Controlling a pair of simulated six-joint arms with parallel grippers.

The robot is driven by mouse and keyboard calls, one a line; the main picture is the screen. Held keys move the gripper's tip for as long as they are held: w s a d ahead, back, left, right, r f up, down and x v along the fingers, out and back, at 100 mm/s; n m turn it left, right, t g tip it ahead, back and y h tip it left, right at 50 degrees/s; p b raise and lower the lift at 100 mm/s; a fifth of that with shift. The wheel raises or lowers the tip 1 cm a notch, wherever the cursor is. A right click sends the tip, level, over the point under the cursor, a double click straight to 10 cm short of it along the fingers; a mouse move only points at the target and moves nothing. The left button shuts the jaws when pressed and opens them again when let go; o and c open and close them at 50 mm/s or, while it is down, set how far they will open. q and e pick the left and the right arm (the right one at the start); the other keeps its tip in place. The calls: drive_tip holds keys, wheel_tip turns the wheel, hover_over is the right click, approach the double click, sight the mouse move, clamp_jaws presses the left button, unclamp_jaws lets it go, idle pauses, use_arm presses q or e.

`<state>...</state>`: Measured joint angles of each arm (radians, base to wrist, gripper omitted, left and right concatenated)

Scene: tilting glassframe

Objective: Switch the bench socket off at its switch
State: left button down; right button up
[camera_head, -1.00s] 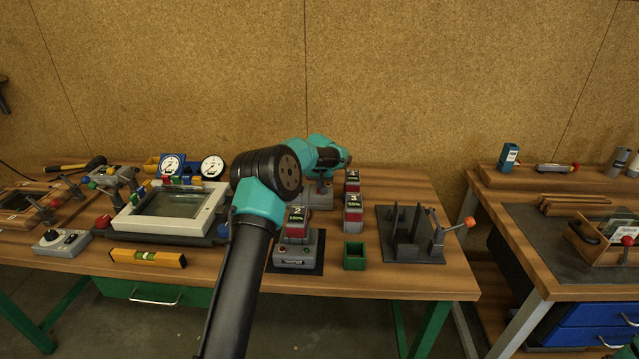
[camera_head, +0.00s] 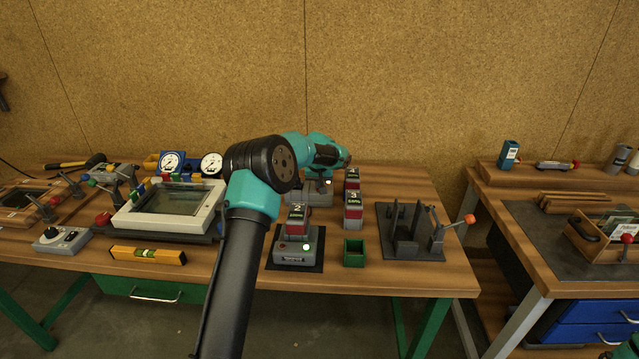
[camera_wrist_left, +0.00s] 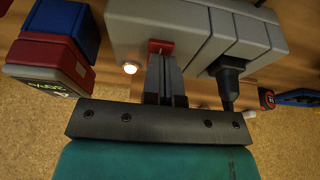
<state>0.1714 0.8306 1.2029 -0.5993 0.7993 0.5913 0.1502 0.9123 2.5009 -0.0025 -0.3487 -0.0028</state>
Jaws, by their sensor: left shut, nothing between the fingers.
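The bench socket (camera_head: 318,198) is a grey box at the back of the bench, partly hidden by my left arm. In the left wrist view the socket (camera_wrist_left: 200,30) has a red switch (camera_wrist_left: 161,47), a lit lamp (camera_wrist_left: 130,68) and a black plug (camera_wrist_left: 228,72) in it. My left gripper (camera_head: 326,178) is over the socket. In the wrist view its shut, empty fingers (camera_wrist_left: 163,60) are at the red switch; I cannot tell whether they touch it.
Red-and-grey battery packs (camera_head: 353,208) stand just right of the socket. A charger (camera_head: 292,256) with a pack marked 2 and a green light stands in front. A green bin (camera_head: 354,254) and a dark fixture (camera_head: 408,240) are to the right. A white glass frame (camera_head: 170,208) is left.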

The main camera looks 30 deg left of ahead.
use_arm(q)
drive_tip(key=v, duration=1.3)
drive_tip(key=shift+w+a+r, duration=0.25)
drive_tip(key=shift+w+r, duration=0.05)
drive_tip(key=shift+r, duration=0.1)
drive_tip(key=shift+w+a+r, duration=0.15)
drive_tip(key=shift+w+r, duration=0.15)
drive_tip(key=shift+w, duration=0.25)
drive_tip(key=shift+f, duration=0.1)
drive_tip(key=x, duration=1.3)
drive_tip(key=shift+s+f, duration=0.2)
drive_tip(key=shift+f, duration=0.3)
